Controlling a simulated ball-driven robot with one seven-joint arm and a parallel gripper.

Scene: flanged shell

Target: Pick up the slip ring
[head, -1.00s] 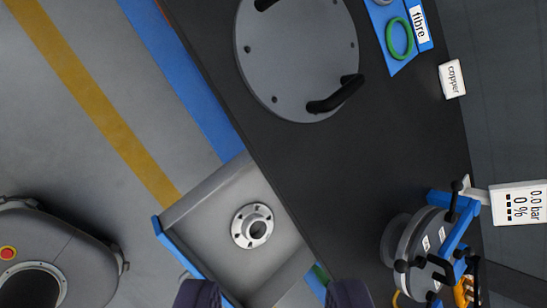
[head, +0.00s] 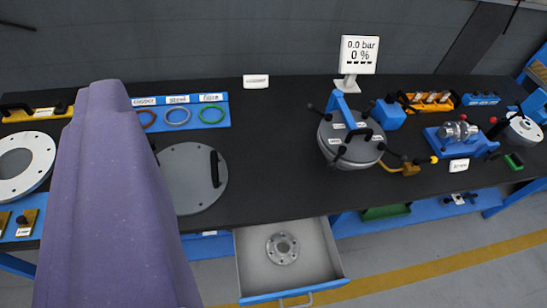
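A small grey metal ring with a raised hub and bolt holes (head: 272,254) lies flat in an open drawer (head: 250,270) under the bench; no label names it, but it fits the slip ring best. It lies on the drawer floor, clear of the walls. A large purple part of mine (head: 110,200) fills the left foreground and covers part of the bench. My gripper's fingertips do not show, so its distance from the ring cannot be told. Nothing of mine touches the ring in view.
The black bench (head: 270,180) stands over the drawer. A round grey plate with handles (head: 185,185), a blue gasket tray (head: 215,120) and a clamped round vessel (head: 350,155) stand on it. The floor (head: 450,240) right of the drawer is clear.

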